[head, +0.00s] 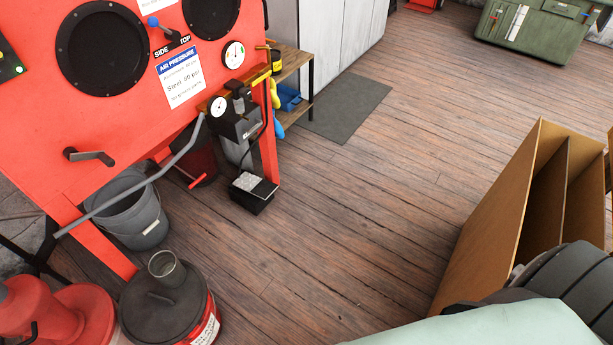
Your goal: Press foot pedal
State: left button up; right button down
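The foot pedal (253,192) is a small black box with a light, textured top plate. It sits on the wooden floor beside the front right leg of the red blast cabinet (130,110). A thin dark cable runs near it up toward the valve block (236,122). I cannot tell from this view whether the pedal is pressed. Neither of my grippers is in view, and nothing is seen touching the pedal.
A grey bucket (130,210) stands under the cabinet. A red drum with a dark lid (165,300) stands at the lower left. A wooden divided crate (490,230) is at the right. The floor (350,200) between is clear, with a dark mat (345,108) farther back.

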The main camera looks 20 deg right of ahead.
aim_at(263, 189)
jog(key=z, duration=0.35)
jog(key=i+l+u, duration=0.2)
jog(key=i+l, duration=0.9)
jog(key=i, duration=0.1)
